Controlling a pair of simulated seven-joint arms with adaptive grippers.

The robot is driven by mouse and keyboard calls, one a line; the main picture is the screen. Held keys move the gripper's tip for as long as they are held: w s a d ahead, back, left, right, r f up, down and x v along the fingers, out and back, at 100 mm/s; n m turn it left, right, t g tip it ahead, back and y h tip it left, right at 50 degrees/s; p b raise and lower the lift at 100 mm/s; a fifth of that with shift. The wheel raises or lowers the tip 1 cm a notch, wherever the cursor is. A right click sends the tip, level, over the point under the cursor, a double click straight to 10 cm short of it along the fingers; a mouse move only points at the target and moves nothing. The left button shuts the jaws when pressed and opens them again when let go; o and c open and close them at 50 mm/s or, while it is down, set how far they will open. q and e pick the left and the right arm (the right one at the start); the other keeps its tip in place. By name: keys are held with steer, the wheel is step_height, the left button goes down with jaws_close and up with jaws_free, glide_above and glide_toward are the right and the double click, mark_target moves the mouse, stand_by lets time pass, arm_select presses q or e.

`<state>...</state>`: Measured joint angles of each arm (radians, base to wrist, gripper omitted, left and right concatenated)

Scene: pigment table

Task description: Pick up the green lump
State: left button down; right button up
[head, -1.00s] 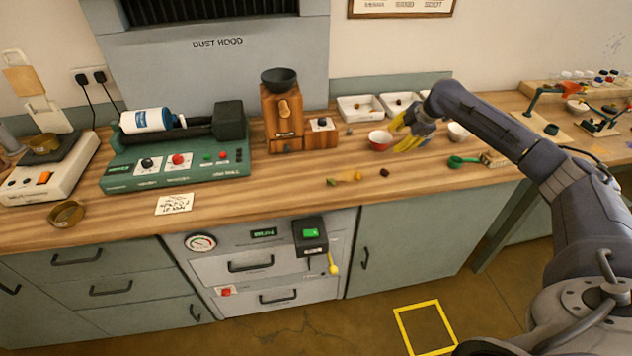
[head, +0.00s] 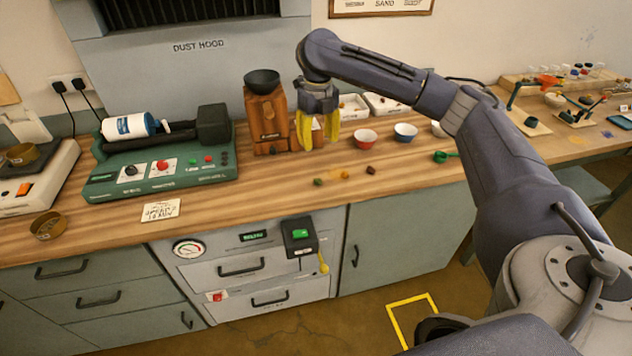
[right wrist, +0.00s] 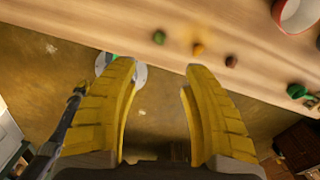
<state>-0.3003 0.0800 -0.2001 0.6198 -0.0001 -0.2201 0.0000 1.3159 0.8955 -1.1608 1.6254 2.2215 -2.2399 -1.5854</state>
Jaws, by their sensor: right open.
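The green lump (head: 319,182) lies on the wooden bench near its front edge, left of a yellow-orange lump (head: 345,174) and a dark reddish-brown lump (head: 371,170). My right gripper (head: 319,146) is open and empty, with yellow fingers pointing down above the bench, behind the green lump in the head view. In the right wrist view the green lump (right wrist: 159,37) shows beyond the open fingers (right wrist: 160,75), between them and well apart. My left gripper is in no view.
A wooden grinder (head: 268,120) stands left of my right gripper. A red bowl (head: 366,138) and a blue bowl (head: 405,133) stand to its right. A green scoop (head: 446,157) lies farther right. The bench front around the lumps is mostly clear.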

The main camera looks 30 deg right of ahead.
mark_target(318, 181)
step_height(318, 181, down, 15)
steer(key=shift+f, duration=0.1)
stand_by(0.8)
jaws_close()
